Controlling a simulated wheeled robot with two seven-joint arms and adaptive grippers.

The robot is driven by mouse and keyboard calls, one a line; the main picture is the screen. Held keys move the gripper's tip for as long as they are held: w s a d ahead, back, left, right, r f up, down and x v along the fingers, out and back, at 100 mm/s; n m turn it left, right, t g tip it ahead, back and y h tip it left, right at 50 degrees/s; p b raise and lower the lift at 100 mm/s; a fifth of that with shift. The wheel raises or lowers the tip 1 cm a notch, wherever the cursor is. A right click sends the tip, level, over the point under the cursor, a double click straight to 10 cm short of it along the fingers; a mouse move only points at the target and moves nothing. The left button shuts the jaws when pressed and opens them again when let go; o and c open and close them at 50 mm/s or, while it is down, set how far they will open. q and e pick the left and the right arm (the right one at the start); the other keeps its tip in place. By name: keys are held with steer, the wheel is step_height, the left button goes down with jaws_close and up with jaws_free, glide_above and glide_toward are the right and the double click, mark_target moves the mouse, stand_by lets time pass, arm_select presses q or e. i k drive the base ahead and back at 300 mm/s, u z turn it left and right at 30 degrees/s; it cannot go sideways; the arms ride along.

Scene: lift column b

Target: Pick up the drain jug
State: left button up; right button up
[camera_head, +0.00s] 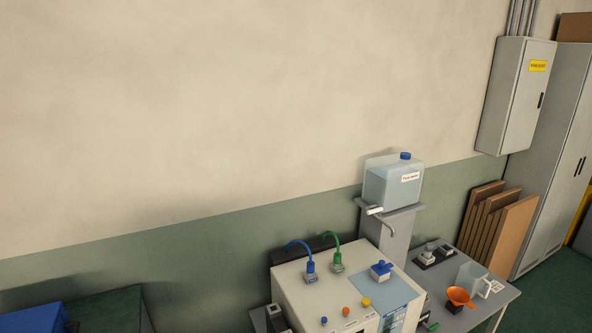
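A clear, pale jug (471,277) with a white handle stands upright on the grey side table at the lower right; it looks like the drain jug. A small white label with dark marks is beside its handle. An orange funnel (460,298) is in front of the jug and overlaps its lower part in the picture. Neither of my grippers is in view, so nothing is seen touching the jug.
A beige machine (300,281) with blue and green hoses stands left of the side table (505,297). A blue-capped canister (391,184) sits on a raised stand behind. Small dark-based fittings (436,254) lie behind the jug. Brown boards (507,238) lean against the wall.

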mark_target(471, 276)
steer(key=z, duration=2.45)
steer(key=i, duration=2.55)
steer(key=u, duration=1.55)
